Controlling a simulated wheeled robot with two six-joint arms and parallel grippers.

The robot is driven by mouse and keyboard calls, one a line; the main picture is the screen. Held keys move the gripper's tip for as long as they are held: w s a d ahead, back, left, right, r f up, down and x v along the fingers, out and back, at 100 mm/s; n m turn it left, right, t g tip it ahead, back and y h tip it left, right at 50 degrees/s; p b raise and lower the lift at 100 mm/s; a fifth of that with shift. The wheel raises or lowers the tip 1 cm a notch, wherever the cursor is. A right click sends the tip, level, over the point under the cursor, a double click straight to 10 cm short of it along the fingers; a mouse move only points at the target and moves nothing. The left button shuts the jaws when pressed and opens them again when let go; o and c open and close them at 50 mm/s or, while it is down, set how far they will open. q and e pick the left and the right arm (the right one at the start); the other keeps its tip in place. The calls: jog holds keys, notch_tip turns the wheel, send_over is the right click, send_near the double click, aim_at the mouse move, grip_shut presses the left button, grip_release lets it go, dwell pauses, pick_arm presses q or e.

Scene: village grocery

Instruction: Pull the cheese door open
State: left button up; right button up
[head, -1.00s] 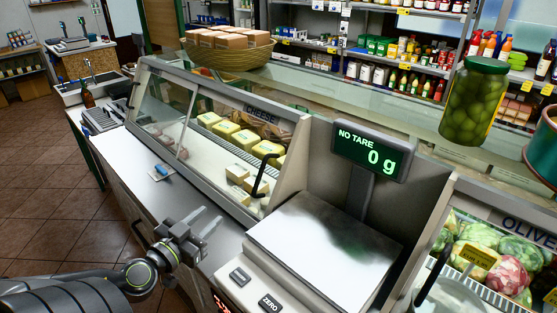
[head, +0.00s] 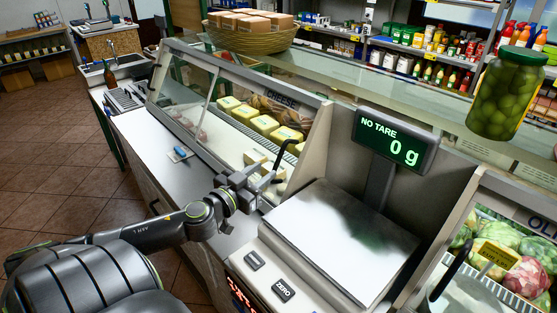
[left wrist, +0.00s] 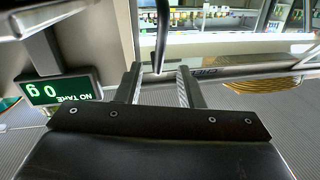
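The cheese door (head: 240,133) is a sloping glass pane on the front of the cheese case, and it looks shut. Its black bar handle (head: 282,158) stands at the pane's lower right. My left gripper (head: 262,178) is at the handle's lower end. In the left wrist view, the left gripper's two fingers (left wrist: 159,78) are spread apart. The dark handle (left wrist: 162,35) comes down between or just beyond their tips, with gaps on both sides. Whether it is fully between them is hard to tell. My right gripper is out of view.
A scale (head: 340,240) with a tall display (head: 397,139) stands close to the right of the left gripper. A basket (head: 252,39) and a jar of olives (head: 509,92) stand on top.

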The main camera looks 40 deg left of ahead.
aim_at(277, 161)
pick_arm(q)
jog(key=w, duration=0.2)
jog(key=w+p, duration=0.1)
jog(key=w, duration=0.4)
jog(key=shift+w+a, duration=0.2)
jog(key=shift+a, duration=0.05)
grip_shut()
